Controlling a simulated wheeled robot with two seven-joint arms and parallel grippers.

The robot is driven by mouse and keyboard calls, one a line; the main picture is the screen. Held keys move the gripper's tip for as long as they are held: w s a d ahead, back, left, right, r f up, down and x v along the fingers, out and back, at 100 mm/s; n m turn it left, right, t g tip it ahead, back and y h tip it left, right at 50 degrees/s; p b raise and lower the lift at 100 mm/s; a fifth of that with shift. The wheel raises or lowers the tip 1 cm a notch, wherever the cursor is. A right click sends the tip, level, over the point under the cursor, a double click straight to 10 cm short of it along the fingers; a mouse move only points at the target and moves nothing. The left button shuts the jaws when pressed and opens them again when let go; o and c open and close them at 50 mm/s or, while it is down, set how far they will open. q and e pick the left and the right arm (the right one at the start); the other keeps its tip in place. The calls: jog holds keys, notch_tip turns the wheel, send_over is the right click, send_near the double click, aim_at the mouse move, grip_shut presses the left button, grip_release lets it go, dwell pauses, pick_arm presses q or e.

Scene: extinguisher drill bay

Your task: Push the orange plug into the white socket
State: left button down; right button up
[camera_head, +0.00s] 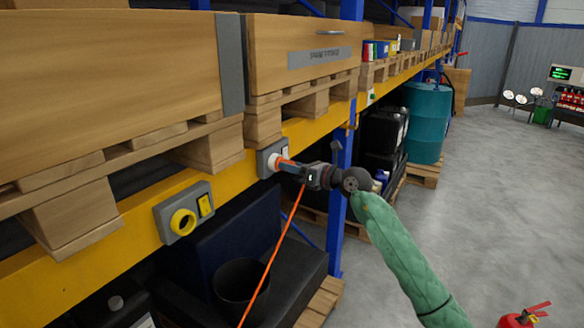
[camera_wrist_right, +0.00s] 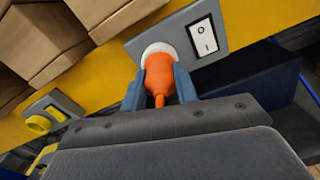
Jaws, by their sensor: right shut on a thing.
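The orange plug (camera_wrist_right: 160,76) is between the fingers of my right gripper (camera_wrist_right: 160,92), which is shut on it. How deep the plug sits in the socket cannot be told. In the head view the right gripper (camera_head: 286,166) reaches in from the right to the white socket (camera_head: 278,158) on the yellow beam. An orange cord (camera_head: 273,254) hangs down from the plug. My left gripper is not in view.
A grey box with a yellow socket (camera_head: 183,222) is on the same yellow beam (camera_head: 130,250), to the left. Wooden crates (camera_head: 110,60) on pallets stand above. A black bucket (camera_head: 240,283) and dark cases are below. A blue post (camera_head: 338,215) stands close to my right gripper. The floor at right is mostly clear.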

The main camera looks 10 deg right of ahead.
jog(key=o, duration=0.8)
jog(key=shift+w, duration=0.1)
jog(key=o, duration=0.4)
jog(key=shift+a, duration=0.1)
jog(key=shift+c, duration=0.2)
pick_arm(q)
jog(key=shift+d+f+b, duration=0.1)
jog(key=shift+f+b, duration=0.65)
jog(key=shift+b, duration=0.05)
pick_arm(e)
jog(key=v, duration=0.9)
